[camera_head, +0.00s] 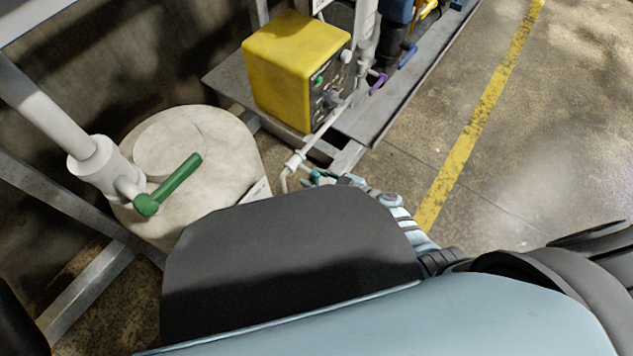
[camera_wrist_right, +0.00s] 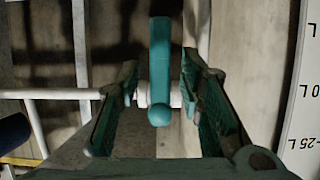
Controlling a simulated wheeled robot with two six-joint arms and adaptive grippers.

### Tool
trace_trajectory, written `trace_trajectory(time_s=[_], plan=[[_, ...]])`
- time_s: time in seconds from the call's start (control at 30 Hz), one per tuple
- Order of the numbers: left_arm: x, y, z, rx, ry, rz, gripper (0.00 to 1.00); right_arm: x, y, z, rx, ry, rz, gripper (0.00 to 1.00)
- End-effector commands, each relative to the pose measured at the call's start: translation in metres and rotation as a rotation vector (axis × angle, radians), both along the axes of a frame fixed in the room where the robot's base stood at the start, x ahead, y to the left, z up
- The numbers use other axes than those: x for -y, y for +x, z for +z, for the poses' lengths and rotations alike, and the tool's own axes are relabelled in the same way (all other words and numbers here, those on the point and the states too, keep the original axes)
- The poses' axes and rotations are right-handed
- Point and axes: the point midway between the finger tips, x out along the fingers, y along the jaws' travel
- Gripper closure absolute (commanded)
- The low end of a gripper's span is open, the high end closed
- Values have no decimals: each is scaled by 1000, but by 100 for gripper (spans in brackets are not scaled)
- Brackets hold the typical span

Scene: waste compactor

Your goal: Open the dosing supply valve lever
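A teal lever (camera_wrist_right: 160,70) with a rounded end stands upright in the picture in the right wrist view, in front of a white pipe fitting. My right gripper (camera_wrist_right: 160,88) is open, with a finger on each side of the lever and a visible gap on both sides. In the head view my right gripper (camera_head: 322,178) is mostly hidden behind my own arm, near a thin white pipe (camera_head: 294,162). The lever cannot be clearly told from the gripper there. My left gripper is not in view.
A green-handled valve (camera_head: 170,185) sits on a thick white pipe above a pale round tank (camera_head: 225,150). A yellow box (camera_head: 290,70) with knobs stands on a grey metal platform. A volume scale (camera_wrist_right: 302,100) is right of the gripper.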

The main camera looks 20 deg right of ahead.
Motion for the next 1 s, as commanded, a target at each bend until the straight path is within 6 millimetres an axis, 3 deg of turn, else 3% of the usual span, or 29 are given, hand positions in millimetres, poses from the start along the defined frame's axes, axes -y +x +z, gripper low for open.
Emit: trace_trajectory(time_s=[0.2,0.43,1.0], plan=[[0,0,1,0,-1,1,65,0,0,1,0,0,0,66],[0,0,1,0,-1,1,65,0,0,1,0,0,-1,100],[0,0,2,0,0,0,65,8,-1,0,28,-37,-16,100]])
